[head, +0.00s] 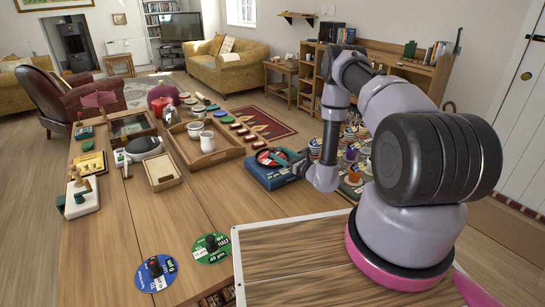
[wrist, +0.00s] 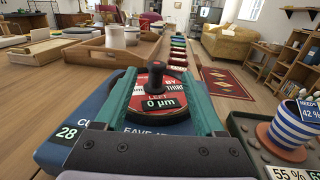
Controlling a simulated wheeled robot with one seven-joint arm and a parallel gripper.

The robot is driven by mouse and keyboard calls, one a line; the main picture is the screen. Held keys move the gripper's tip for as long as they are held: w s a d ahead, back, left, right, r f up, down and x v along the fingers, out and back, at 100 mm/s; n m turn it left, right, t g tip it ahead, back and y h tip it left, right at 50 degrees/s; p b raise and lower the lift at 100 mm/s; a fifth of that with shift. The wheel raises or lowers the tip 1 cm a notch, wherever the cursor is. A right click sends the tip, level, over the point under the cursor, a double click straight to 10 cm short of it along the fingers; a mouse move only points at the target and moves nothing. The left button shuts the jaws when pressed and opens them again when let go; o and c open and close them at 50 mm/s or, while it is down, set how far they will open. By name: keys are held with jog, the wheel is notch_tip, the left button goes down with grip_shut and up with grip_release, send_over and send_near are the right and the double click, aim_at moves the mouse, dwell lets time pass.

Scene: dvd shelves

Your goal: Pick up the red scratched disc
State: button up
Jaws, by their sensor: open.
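A red disc (head: 268,158) with a black upright knob lies on a blue box (head: 266,177) on the wooden table. In the wrist view the red disc (wrist: 178,88) carries a label reading "0 µm", and the blue box (wrist: 62,128) shows under it. I cannot make out scratches. My gripper (head: 285,157) reaches low over the box from the right. In the wrist view my gripper (wrist: 156,77) is open, with one teal finger on each side of the disc and its knob. I cannot tell whether the fingers touch the disc.
A blue disc (head: 148,278) and a green disc (head: 203,252), each with a dark knob, lie at the table's front. A wooden tray (head: 205,162) with white vessels is left of the box. Striped cups, including one in the wrist view (wrist: 296,125), stand close on the right.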

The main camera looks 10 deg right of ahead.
aim_at(274, 150)
jog(key=x, duration=0.5)
jog(key=shift+w+a, duration=0.1)
jog(key=shift+a, duration=0.2)
grip_shut()
